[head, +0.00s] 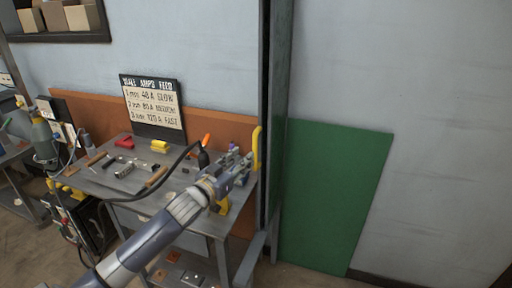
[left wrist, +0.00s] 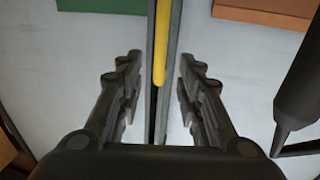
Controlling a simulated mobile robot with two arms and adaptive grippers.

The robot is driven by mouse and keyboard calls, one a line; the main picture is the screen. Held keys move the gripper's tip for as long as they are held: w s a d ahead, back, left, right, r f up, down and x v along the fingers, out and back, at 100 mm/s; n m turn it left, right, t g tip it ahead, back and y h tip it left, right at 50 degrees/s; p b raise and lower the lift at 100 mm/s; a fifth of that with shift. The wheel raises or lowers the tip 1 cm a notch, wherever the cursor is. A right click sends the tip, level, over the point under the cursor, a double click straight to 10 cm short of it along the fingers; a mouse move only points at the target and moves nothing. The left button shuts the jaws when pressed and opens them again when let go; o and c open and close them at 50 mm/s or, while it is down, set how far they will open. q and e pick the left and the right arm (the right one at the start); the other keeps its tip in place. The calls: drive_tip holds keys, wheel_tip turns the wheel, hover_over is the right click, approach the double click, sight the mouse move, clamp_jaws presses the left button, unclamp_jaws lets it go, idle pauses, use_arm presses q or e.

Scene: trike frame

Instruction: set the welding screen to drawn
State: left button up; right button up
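The welding screen appears to be the tall dark panel (head: 275,120), seen nearly edge-on at the right end of the workbench. A yellow upright handle (head: 257,148) is on its left side. My left gripper (head: 240,165) is close to the handle, at the bench's right end. In the left wrist view the gripper (left wrist: 158,85) is open, with one finger on each side of the yellow handle (left wrist: 160,45) and the dark panel edge (left wrist: 153,110). Gaps show between the fingers and the handle. My right gripper is not in view.
A green panel (head: 332,195) is against the wall right of the screen. The wall farther right is clear.

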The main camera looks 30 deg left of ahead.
sight(254, 149)
use_arm(q)
drive_tip(key=w, duration=0.4)
drive_tip(key=w+p, duration=0.1)
drive_tip(key=w, duration=0.4)
drive_tip(key=shift+a, duration=0.2)
clamp_jaws()
